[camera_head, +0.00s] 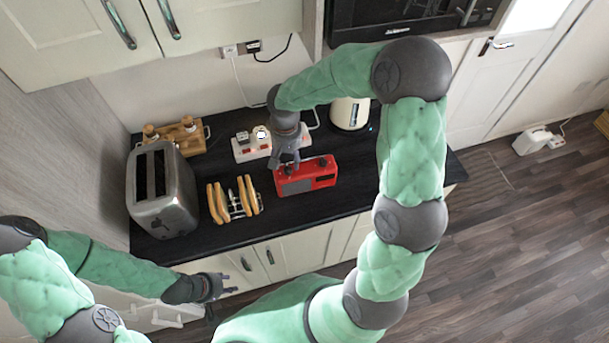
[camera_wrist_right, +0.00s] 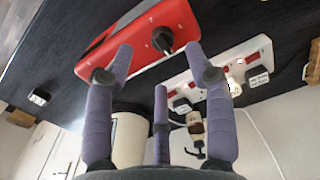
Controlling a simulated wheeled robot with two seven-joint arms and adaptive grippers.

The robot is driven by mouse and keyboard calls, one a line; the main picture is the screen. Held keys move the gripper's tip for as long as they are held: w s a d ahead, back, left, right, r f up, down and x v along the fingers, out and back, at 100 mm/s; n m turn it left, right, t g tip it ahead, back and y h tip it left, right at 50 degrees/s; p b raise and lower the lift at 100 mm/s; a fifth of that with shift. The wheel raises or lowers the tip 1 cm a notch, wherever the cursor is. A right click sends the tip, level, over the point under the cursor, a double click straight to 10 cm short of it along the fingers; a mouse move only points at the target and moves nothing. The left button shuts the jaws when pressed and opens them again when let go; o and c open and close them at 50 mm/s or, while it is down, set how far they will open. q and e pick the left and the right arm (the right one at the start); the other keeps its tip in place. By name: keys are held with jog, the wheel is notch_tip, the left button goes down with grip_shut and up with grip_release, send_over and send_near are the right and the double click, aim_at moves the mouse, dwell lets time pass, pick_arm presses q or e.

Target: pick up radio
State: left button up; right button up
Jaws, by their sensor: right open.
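The red radio (camera_head: 307,176) lies on the dark counter, with dark knobs on its top and a grey speaker panel on its front. My right gripper (camera_head: 288,162) is open just above its left part, with nothing held. In the right wrist view, the radio (camera_wrist_right: 185,22) is ahead of the spread purple fingers (camera_wrist_right: 160,62), with a black knob close to them. I cannot tell whether a finger touches it. My left gripper (camera_head: 228,283) is low in front of the cabinets, away from the radio, with its fingers apart and empty.
A white power strip (camera_head: 247,155) lies behind the radio; it also shows in the right wrist view (camera_wrist_right: 258,52). A toast rack (camera_head: 235,212) and a metal toaster (camera_head: 178,212) stand left of it. A cream kettle (camera_head: 350,115) stands behind. The counter right of the radio is clear.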

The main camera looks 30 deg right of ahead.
aim_at(287, 166)
jog(key=f, duration=0.5)
jog(key=shift+w+a, duration=0.1)
jog(key=shift+a, duration=0.1)
jog(key=shift+r, duration=0.15)
grip_shut()
